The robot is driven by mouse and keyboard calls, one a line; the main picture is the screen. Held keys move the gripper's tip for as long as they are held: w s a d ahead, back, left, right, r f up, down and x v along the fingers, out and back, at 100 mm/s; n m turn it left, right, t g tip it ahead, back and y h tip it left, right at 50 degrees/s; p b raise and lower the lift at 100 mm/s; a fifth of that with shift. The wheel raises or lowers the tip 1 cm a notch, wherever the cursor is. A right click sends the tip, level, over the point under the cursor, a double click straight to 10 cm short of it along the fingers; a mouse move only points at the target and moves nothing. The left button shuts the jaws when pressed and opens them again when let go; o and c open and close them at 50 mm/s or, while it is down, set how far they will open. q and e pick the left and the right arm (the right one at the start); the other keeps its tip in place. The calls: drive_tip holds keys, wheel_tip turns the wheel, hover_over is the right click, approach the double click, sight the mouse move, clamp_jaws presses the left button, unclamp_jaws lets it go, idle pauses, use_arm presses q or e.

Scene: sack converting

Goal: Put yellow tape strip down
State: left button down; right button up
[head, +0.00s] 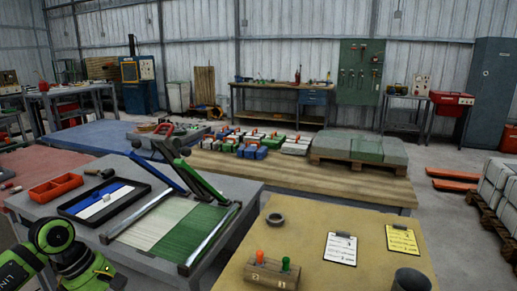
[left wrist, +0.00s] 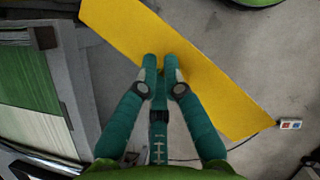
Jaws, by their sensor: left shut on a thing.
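The yellow tape strip (left wrist: 215,95) shows in the left wrist view as a long flat yellow band slanting from upper left to lower right. My left gripper (left wrist: 162,62) is shut on its near long edge, with the two teal fingertips close together there. The strip is held above the grey floor, beside the work table at the left of that view. In the head view my green left arm is at the lower left, but its fingers and the strip are not visible. My right gripper is in neither view.
A grey table (head: 240,172) carries a frame with white and green strips (head: 190,228), a blue-and-white tray (head: 66,210) and an orange bin (head: 55,187). A wooden table (head: 310,218) holds two clipboards, a dark ring and a block with red and green knobs. A small socket box (left wrist: 290,125) lies on the floor.

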use_arm(q)
drive_tip(key=s+d+r+m+g+y, duration=0.1)
drive_tip(key=s+d+m+g+y, duration=0.3)
drive_tip(key=m, duration=1.5)
drive_tip(key=s+d+g, duration=0.1)
drive_tip(key=s+d, duration=0.3)
drive_tip(key=d, duration=0.3)
drive_tip(key=shift+s+r+m+y, duration=0.15)
drive_tip(key=shift+s+m+y, duration=0.15)
drive_tip(key=shift+m+y, duration=0.1)
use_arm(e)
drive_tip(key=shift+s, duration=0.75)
use_arm(q)
drive_tip(key=shift+r+p, duration=0.25)
drive_tip(key=shift+p, duration=0.1)
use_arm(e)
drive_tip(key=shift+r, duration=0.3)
use_arm(q)
drive_tip(key=shift+s+d+f, duration=0.1)
